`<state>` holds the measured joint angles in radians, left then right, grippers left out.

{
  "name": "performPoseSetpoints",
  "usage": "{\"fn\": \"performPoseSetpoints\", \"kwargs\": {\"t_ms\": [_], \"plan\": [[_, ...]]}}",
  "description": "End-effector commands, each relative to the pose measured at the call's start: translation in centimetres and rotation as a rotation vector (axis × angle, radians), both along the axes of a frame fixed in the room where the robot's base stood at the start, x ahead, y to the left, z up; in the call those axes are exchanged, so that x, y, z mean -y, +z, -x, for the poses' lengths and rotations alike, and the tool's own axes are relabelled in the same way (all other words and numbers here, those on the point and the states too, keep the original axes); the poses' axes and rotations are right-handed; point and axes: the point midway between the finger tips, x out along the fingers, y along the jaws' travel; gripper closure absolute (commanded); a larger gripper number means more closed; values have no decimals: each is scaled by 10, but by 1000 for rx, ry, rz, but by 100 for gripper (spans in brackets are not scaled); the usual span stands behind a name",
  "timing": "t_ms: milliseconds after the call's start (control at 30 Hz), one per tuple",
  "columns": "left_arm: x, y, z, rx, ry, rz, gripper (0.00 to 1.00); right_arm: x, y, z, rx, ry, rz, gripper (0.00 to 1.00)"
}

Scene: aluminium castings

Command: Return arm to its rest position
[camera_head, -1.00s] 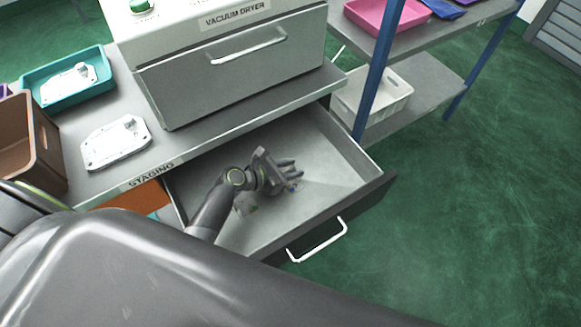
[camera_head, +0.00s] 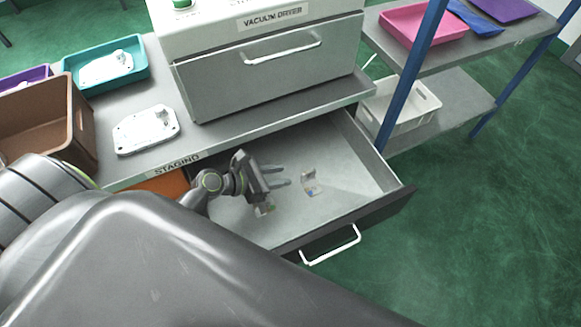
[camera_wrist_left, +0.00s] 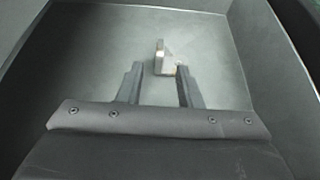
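My left gripper (camera_head: 285,175) is inside the open drawer, over the drawer's left part. Its two fingers are apart with nothing between them. In the left wrist view the same gripper (camera_wrist_left: 158,72) shows spread fingers. A small pale part (camera_head: 310,182) rests on the drawer floor to the right of the fingertips, apart from them. In the wrist view this part (camera_wrist_left: 163,58) appears beyond the fingertips. My right gripper is not in view.
The drawer (camera_head: 392,205) has raised walls around the gripper. Above it is a staging bench with a white casting (camera_head: 146,130), a teal tray (camera_head: 130,72), a brown bin (camera_head: 80,125) and a vacuum dryer (camera_head: 265,85). A blue-posted shelf (camera_head: 408,85) stands right.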

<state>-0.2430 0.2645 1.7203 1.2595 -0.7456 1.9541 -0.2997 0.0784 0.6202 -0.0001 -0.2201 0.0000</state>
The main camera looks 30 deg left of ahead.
Motion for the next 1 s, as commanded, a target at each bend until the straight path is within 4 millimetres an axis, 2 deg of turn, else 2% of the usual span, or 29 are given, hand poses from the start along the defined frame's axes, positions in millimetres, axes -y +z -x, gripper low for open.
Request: {"fn": "performPoseSetpoints", "kwargs": {"t_ms": [667,1000], "plan": [[-3,6,4,1,0,1,68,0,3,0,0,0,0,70],[-3,60,4,1,0,1,68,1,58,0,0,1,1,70]]}}
